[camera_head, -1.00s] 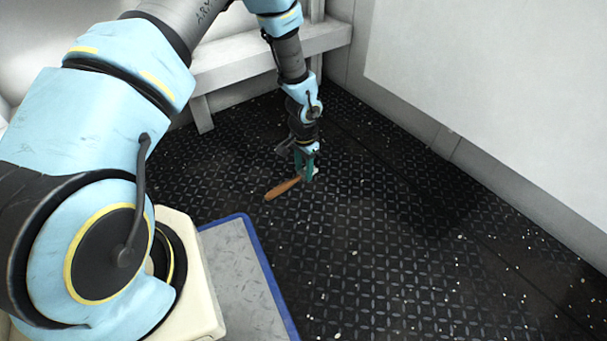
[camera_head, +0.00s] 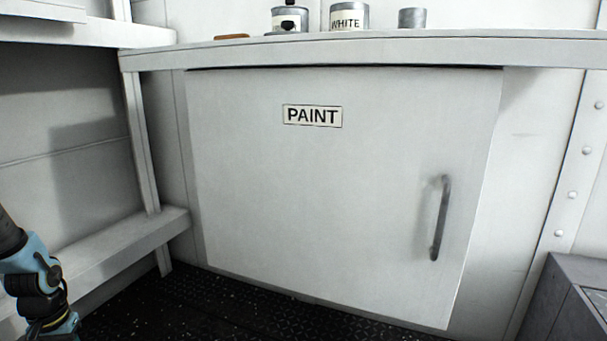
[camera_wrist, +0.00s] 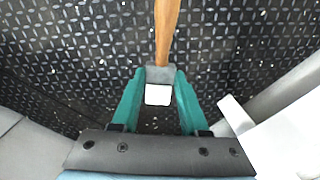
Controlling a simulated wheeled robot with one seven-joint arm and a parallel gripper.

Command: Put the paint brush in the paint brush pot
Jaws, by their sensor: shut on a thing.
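My gripper (camera_wrist: 160,78) is shut on the paint brush (camera_wrist: 166,35), its teal fingers on either side of the grey metal band. The wooden handle points to the top of the wrist view, and the white bristles show between the fingers. Dark floor lies beneath the brush. In the head view, only part of my arm shows at lower left, and the gripper is out of frame. A small plain grey pot (camera_head: 412,18) stands on the shelf top, right of two cans. It may be the brush pot; I see no label on it.
The shelf (camera_head: 350,48) above the white PAINT cabinet (camera_head: 320,190) also holds a can labelled WHITE (camera_head: 349,17), a can with a black knob (camera_head: 290,20) and a flat brown item (camera_head: 231,36). A bench (camera_head: 130,245) runs along the left. A grey box (camera_head: 570,300) is at lower right.

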